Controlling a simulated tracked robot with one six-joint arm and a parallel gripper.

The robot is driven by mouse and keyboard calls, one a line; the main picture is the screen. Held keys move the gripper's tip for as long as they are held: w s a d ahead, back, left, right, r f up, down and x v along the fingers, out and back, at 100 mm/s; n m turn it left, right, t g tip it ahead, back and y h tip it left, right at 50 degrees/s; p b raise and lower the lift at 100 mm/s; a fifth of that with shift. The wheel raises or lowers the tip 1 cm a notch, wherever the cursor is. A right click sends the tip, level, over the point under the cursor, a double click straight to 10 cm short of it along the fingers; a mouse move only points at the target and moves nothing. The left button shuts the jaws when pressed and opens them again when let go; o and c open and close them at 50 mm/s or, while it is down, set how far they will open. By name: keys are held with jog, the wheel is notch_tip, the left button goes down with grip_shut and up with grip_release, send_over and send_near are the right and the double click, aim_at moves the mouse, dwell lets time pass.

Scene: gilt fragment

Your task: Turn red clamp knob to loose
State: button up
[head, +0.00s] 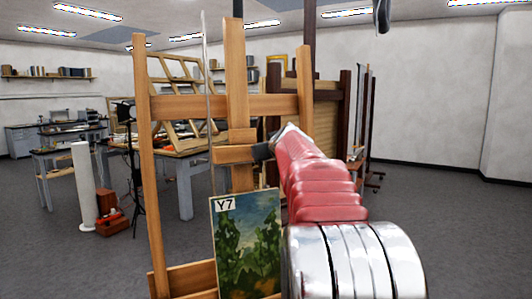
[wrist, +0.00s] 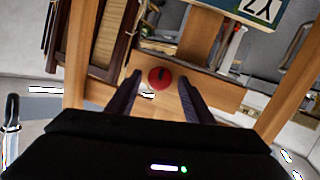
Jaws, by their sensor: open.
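The red clamp knob (wrist: 159,78) shows in the wrist view as a round red disc with a dark mark on its upper part. It sits on the wooden block of the easel (head: 237,75), and in the head view it is hidden. My gripper (wrist: 160,86) is open, with one dark finger on each side of the knob in the wrist view. I cannot tell whether the fingers touch it or how deep they reach. In the head view my gripper (head: 262,151) is at the right end of the easel's middle wooden block (head: 234,153).
A landscape painting (head: 247,245) labelled Y7 stands on the easel's lower ledge, below my gripper. A dark-framed easel (head: 346,115) stands behind on the right. Worktables and a white cylinder (head: 83,185) are at the left. The floor at the right is clear.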

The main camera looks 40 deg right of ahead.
jog(key=v, duration=1.3)
jog(key=shift+s+a, duration=0.25)
jog(key=shift+s, duration=0.05)
dwell(0.6)
